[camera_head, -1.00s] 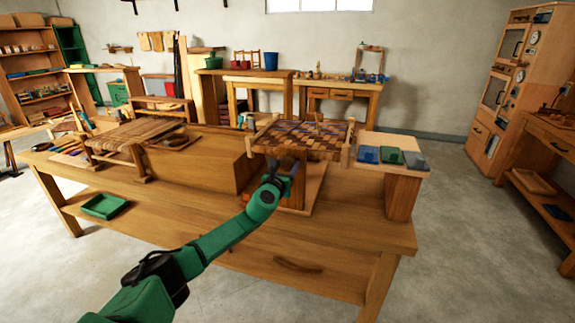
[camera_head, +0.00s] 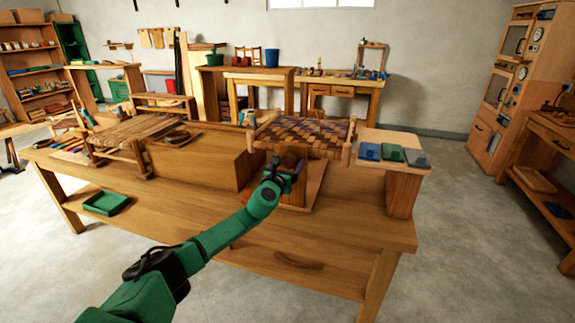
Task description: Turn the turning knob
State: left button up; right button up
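A small rounded brown piece (camera_head: 289,158), perhaps the turning knob, shows under the front edge of the woven seat (camera_head: 303,133). It is small and partly hidden by my gripper. My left gripper (camera_head: 280,170), at the end of the green arm, is right at this piece, below the seat's front edge. Its fingers are too small and dark to tell whether they are open or shut, or whether they touch the piece. My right gripper is not in view.
The workbench (camera_head: 200,215) fills the middle. A second woven seat (camera_head: 130,131) and a green tray (camera_head: 106,203) are at its left. Blue, green and grey blocks (camera_head: 392,154) sit on a raised stand at right. The bench front between tray and gripper is clear.

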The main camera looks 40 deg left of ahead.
pick_arm(q)
jog(key=shift+s+d+p, duration=0.1)
jog(key=shift+s+p, duration=0.25)
jog(key=shift+s, duration=0.15)
jog(key=p+v, duration=0.1)
jog(key=v, duration=1.2)
jog(key=shift+s, duration=0.25)
